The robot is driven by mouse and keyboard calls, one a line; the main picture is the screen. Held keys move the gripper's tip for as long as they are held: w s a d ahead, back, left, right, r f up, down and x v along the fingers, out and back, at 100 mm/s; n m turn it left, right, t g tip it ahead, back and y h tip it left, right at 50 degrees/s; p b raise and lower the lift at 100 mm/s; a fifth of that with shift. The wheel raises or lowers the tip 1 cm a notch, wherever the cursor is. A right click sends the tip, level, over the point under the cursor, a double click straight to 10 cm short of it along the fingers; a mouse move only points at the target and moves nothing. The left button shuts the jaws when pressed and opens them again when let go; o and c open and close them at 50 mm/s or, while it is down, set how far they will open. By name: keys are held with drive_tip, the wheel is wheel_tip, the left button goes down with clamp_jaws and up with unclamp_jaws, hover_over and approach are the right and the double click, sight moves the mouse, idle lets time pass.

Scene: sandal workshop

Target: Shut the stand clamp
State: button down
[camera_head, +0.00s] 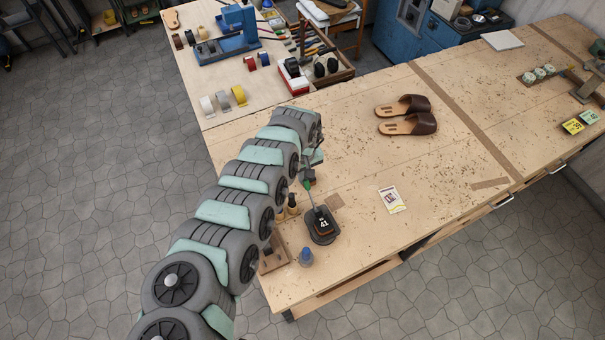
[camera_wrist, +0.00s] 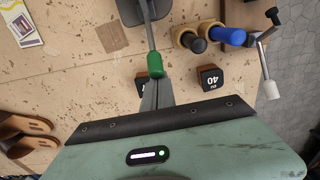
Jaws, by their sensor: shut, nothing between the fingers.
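A metal lever with a green grip (camera_wrist: 155,65) runs from a dark base (camera_wrist: 128,10) at the top of the wrist view. In the head view this lever, its green grip (camera_head: 307,184) raised, slants from a dark stand (camera_head: 322,238) holding a black block marked 43 (camera_head: 323,224). I take this to be the stand clamp. My gripper (camera_wrist: 157,92) is shut and empty, its tips right by the green grip. I cannot tell whether they touch. In the head view my arm partly hides the gripper.
Beside the lever are a black-topped peg (camera_wrist: 192,38), a blue-topped peg (camera_wrist: 228,36), a black block marked 40 (camera_wrist: 210,78) and a white-tipped crank (camera_wrist: 269,88). Brown sandals (camera_head: 408,124) and a card (camera_head: 392,199) lie right. The bench between them is clear.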

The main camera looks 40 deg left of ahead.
sight(308, 184)
drive_tip(key=d, duration=0.2)
drive_tip(key=s+d, duration=0.1)
drive_tip(key=shift+d+f+p, duration=0.1)
drive_tip(key=shift+f+p, duration=0.2)
drive_tip(key=shift+p, duration=0.05)
drive_tip(key=shift+s+d+f+h, duration=0.15)
drive_tip(key=shift+d+f, duration=0.05)
drive_tip(key=shift+d, duration=0.25)
drive_tip(key=shift+s+d+f+h, duration=0.15)
drive_tip(key=shift+d, duration=0.25)
drive_tip(key=a+r, duration=0.1)
drive_tip(key=r, duration=0.3)
drive_tip(key=a+r, duration=0.1)
drive_tip(key=r, duration=0.1)
drive_tip(key=shift+w+a+r, duration=0.1)
drive_tip(key=shift+w+a, duration=0.25)
drive_tip(key=shift+w+a+r, duration=0.1)
drive_tip(key=shift+a+r, duration=0.05)
drive_tip(key=shift+r, duration=0.95)
